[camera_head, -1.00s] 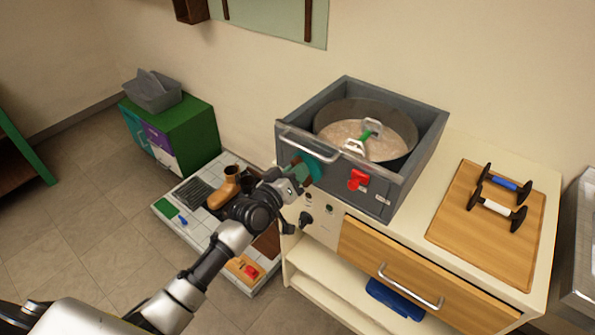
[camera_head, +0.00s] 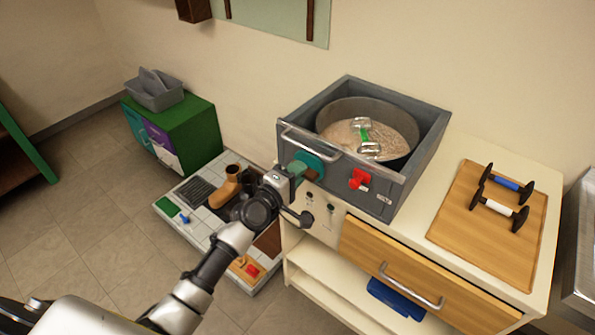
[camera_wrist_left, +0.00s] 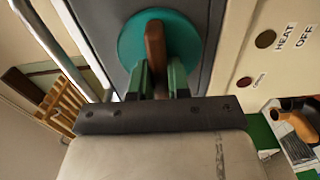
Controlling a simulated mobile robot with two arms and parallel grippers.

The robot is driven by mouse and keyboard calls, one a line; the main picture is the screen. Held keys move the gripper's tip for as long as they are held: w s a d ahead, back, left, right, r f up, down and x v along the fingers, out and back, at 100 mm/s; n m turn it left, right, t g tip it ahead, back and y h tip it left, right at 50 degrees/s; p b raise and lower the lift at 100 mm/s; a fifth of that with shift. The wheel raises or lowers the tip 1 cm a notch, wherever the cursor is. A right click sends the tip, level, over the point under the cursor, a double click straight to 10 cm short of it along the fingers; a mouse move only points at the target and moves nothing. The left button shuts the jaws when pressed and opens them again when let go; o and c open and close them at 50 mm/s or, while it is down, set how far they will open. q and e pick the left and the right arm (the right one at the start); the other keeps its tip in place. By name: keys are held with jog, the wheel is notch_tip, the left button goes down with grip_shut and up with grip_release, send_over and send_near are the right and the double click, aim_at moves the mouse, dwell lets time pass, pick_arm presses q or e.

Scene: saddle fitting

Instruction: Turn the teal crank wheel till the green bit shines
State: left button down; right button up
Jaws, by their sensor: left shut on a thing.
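The teal crank wheel (camera_head: 303,158) is on the front left of a grey box and fills the top middle of the left wrist view (camera_wrist_left: 135,40). My left gripper (camera_head: 298,172) is shut on the wheel's brown handle (camera_wrist_left: 155,45), with a green finger on either side of it. The green bit (camera_head: 364,134) lies on pale grainy stuff in the round tub (camera_head: 352,107) inside the box. Its middle is green and its end pieces look bright and metallic. My right gripper is not in view.
A red knob (camera_head: 359,179) is right of the wheel, and a metal bar handle (camera_head: 309,140) runs just above it. Two more bits, blue (camera_head: 507,184) and white (camera_head: 497,207), lie on a wooden board (camera_head: 462,230).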

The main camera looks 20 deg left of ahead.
pick_arm(q)
jog(key=shift+f+n, duration=0.15)
jog(key=shift+n, duration=1.75)
jog(key=c, duration=1.1)
grip_release()
jog(key=v, duration=1)
jog(key=shift+s+a+b, duration=0.15)
jog(key=shift+s+b, duration=0.2)
jog(key=shift+s, duration=0.05)
